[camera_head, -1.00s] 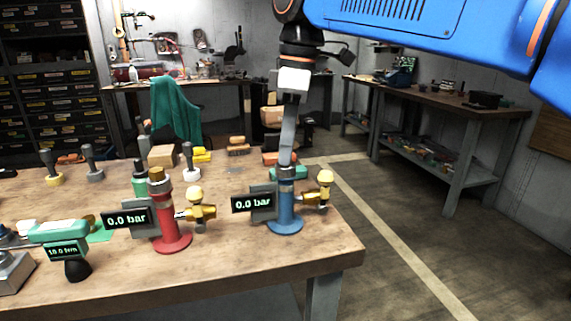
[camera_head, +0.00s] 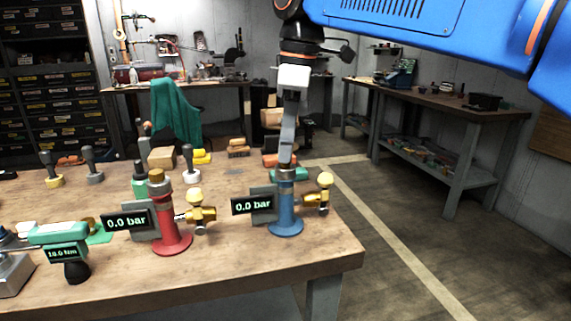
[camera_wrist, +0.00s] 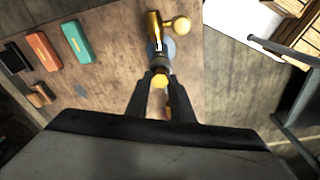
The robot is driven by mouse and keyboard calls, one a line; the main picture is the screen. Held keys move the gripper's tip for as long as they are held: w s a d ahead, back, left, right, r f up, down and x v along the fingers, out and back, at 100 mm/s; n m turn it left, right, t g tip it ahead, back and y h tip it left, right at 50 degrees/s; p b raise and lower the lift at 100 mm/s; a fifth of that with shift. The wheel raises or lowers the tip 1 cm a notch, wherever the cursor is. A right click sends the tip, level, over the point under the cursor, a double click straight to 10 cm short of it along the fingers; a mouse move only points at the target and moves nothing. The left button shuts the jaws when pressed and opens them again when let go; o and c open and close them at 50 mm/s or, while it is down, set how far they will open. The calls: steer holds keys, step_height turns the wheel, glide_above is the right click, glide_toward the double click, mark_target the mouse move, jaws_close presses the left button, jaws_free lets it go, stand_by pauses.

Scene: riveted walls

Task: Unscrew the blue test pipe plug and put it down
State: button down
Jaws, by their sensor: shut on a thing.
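The blue test pipe (camera_head: 286,215) stands upright near the right front part of the workbench, with a grey collar at its top. A gauge beside it reads 0.0 bar, and a brass valve (camera_head: 318,199) with a pale yellow knob sticks out to its right. My gripper (camera_head: 286,165) points down over the pipe top, its fingers shut on the plug. In the wrist view the plug's brass-yellow head (camera_wrist: 160,80) shows between the fingertips. In the head view the fingers hide the plug. I cannot tell whether its thread is still in the pipe.
A red test pipe (camera_head: 171,230) with a brass plug stands to the left, its gauge at 0.0 bar. A green torque tool (camera_head: 62,240) reading 18.0 Nm is at the far left front. Orange and green boxes (camera_head: 289,174) lie behind the blue pipe. Bare bench lies in front.

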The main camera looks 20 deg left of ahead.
steer(key=shift+r, duration=0.1)
stand_by(0.3)
steer(key=shift+r, duration=0.7)
steer(key=shift+r, duration=0.1)
steer(key=shift+r, duration=1.9)
